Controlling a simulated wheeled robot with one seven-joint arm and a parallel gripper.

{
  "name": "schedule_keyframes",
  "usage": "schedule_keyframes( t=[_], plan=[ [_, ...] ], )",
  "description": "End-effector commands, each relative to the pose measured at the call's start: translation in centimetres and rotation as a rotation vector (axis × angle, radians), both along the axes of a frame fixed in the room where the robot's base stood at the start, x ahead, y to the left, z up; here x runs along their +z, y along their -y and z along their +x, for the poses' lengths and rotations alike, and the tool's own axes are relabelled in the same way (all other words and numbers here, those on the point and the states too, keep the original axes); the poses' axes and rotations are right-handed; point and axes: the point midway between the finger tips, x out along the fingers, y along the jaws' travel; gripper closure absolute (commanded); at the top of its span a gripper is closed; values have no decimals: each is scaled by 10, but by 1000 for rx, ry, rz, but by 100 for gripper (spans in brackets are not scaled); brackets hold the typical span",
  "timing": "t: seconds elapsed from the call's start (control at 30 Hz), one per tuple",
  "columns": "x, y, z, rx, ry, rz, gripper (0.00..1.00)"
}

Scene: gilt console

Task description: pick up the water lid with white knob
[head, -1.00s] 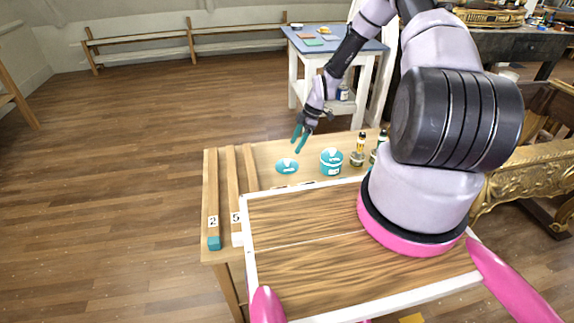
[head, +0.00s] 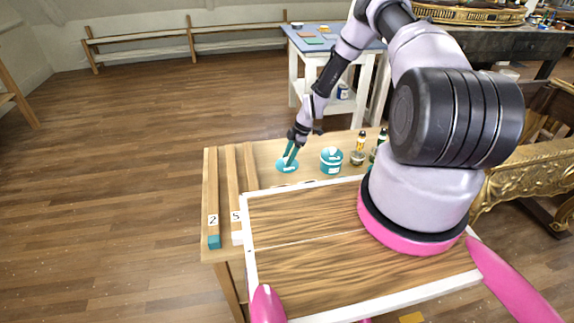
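The water lid (head: 283,169), a flat teal disc with a white mark, lies on the wooden table, left of a teal pot (head: 331,168). Its white knob is largely hidden behind my fingers. My gripper (head: 289,160) points down over the lid, with its teal fingertips at the lid's middle. The fingers overlap in this view, so I cannot tell whether they are open or shut on the knob. The lid appears to rest flat on the table.
Small bottles (head: 358,150) stand right of the pot. Wooden strips numbered 2 and 5 (head: 233,190) lie along the table's left side. A white-edged wooden board (head: 330,215) is in front. A blue-topped table (head: 310,45) stands behind.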

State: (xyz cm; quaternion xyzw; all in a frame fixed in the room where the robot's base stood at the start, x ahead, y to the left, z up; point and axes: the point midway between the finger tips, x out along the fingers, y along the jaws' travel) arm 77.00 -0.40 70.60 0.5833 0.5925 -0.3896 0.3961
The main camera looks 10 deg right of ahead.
Motion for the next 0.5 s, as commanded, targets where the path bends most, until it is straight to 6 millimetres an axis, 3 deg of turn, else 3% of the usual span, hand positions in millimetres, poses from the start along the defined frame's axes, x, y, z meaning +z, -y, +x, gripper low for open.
schedule_keyframes(
  t=[0.03, 0.1, 0.13, 0.5],
  plan=[
    [0, 0, 0, 0, 0, 0, 70],
    [0, 0, 0, 0, 0, 0, 97],
    [0, 0, 0, 0, 0, 0, 100],
    [9, 0, 1, 0, 1, 0, 100]
  ],
)
